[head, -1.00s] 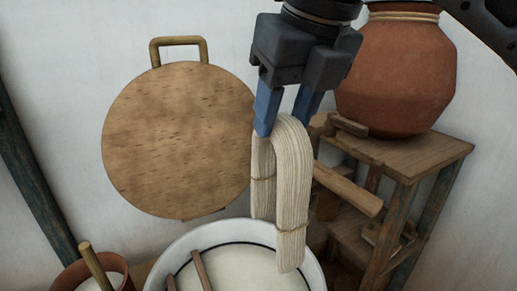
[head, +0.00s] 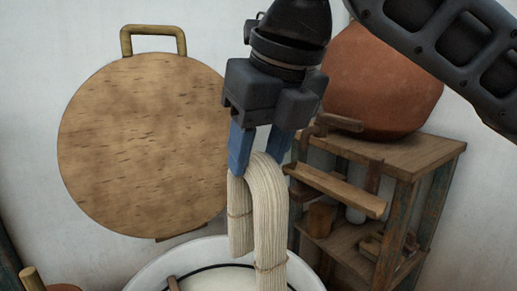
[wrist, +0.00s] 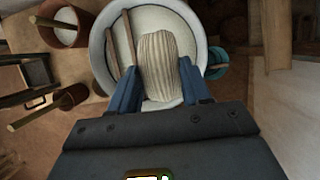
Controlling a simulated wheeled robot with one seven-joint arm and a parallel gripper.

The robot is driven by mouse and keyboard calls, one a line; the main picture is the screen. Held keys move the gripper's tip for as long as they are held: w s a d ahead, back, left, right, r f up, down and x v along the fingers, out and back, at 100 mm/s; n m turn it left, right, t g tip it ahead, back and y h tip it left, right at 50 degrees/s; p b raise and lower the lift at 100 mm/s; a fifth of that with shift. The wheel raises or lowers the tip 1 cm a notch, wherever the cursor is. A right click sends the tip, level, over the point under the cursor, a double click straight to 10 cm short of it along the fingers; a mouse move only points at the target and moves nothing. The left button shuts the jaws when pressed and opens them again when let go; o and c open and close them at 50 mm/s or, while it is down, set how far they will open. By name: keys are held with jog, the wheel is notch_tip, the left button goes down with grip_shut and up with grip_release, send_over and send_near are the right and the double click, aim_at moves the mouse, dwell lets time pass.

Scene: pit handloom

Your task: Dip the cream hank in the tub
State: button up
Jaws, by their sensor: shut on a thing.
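The cream hank (head: 268,205) hangs folded from my gripper (head: 258,155), with its two ends pointing down. My gripper is shut on the top of the hank, its blue fingers on either side. In the wrist view the hank (wrist: 166,58) lies between the fingers (wrist: 160,88), over the white tub. The tub (head: 155,268), a round white-rimmed vessel with pale liquid, is below, cut off by the bottom edge in the head view. The wrist view shows more of the tub (wrist: 99,62), with sticks lying across its left side. Whether the hank's lower end touches the liquid I cannot tell.
A round wooden lid (head: 140,145) leans against the white wall. A wooden shelf (head: 400,160) carries a large clay pot (head: 385,85) and wooden tools at right. Pots with sticks (wrist: 68,97) stand left of the tub. A teal vessel (wrist: 217,62) sits right of it.

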aim_at(259, 287)
notch_tip(259, 287, down, 2)
jog(key=shift+f+b, duration=0.25)
jog(key=shift+b, duration=0.6)
jog(key=shift+f+b, duration=4.85)
jog(key=shift+f, duration=5.75)
notch_tip(259, 287, up, 24)
jog(key=p, duration=2)
jog(key=shift+f+p, duration=0.2)
jog(key=shift+p, duration=0.15)
jog(key=shift+f, duration=0.1)
